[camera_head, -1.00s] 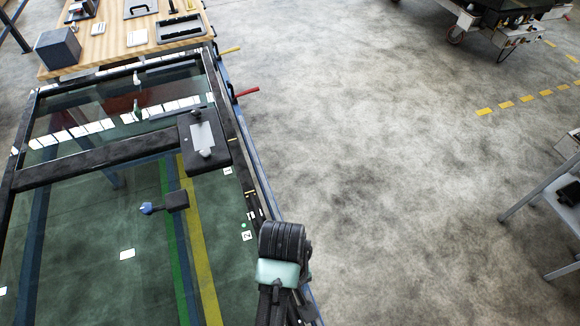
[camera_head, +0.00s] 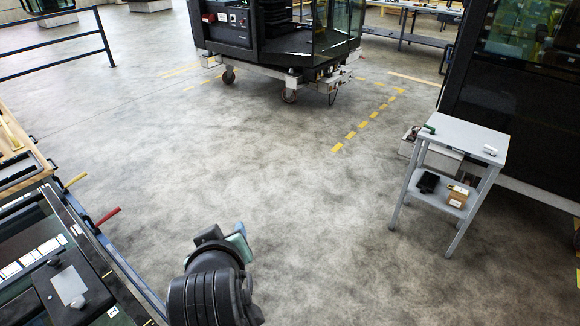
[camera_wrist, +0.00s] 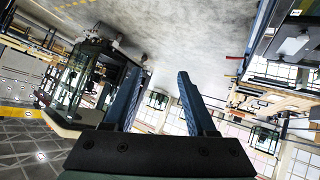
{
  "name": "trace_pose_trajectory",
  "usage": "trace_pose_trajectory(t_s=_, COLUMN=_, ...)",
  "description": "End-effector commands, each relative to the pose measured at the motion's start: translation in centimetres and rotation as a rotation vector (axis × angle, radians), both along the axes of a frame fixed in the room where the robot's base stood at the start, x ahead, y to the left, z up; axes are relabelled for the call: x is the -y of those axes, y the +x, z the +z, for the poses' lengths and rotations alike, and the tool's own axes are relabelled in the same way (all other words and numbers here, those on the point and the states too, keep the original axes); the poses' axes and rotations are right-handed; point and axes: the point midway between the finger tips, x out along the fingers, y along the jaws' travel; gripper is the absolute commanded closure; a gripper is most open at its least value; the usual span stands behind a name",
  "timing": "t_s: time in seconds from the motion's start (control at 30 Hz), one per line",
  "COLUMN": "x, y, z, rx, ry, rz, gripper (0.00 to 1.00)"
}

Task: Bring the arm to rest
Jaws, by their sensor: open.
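My arm (camera_head: 212,285) shows at the bottom of the head view, raised in front of the floor. The gripper is open and empty, and points out over the hall. Nothing touches the fingers.
A glass-topped trolley (camera_head: 118,288) with red and yellow handles stands at the lower left. A grey side table (camera_head: 465,133) stands at right. A dark cab on a wheeled trolley (camera_head: 285,68) stands at the back. The floor between is clear.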

Motion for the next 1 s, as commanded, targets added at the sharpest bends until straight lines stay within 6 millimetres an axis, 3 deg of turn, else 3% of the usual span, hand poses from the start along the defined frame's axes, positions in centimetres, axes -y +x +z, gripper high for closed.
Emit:
trace_pose_trajectory(t_s=0.03, x=0.7, y=1.0, z=3.1, rx=0.091, ry=0.035, rz=-0.025, gripper=0.43)
trace_pose_trajectory(t_s=0.1, x=1.5, y=1.9, z=7.2, rx=0.212, ry=0.086, rz=-0.054, gripper=0.43)
trace_pose_trajectory(t_s=0.27, x=3.8, y=2.3, z=16.9, rx=0.491, ry=0.198, rz=-0.108, gripper=0.43)
trace_pose_trajectory(t_s=0.47, x=6.9, y=-0.4, z=28.6, rx=0.840, ry=0.326, rz=-0.146, gripper=0.43)
trace_pose_trajectory(t_s=0.6, x=8.9, y=-4.3, z=35.6, rx=1.076, ry=0.404, rz=-0.150, gripper=0.43)
trace_pose_trajectory(t_s=0.7, x=10.0, y=-7.2, z=39.3, rx=1.216, ry=0.445, rz=-0.143, gripper=0.43)
trace_pose_trajectory(t_s=0.8, x=10.6, y=-9.6, z=41.8, rx=1.314, ry=0.475, rz=-0.133, gripper=0.43)
trace_pose_trajectory(t_s=1.0, x=11.1, y=-11.5, z=43.5, rx=1.392, ry=0.496, rz=-0.122, gripper=0.43)
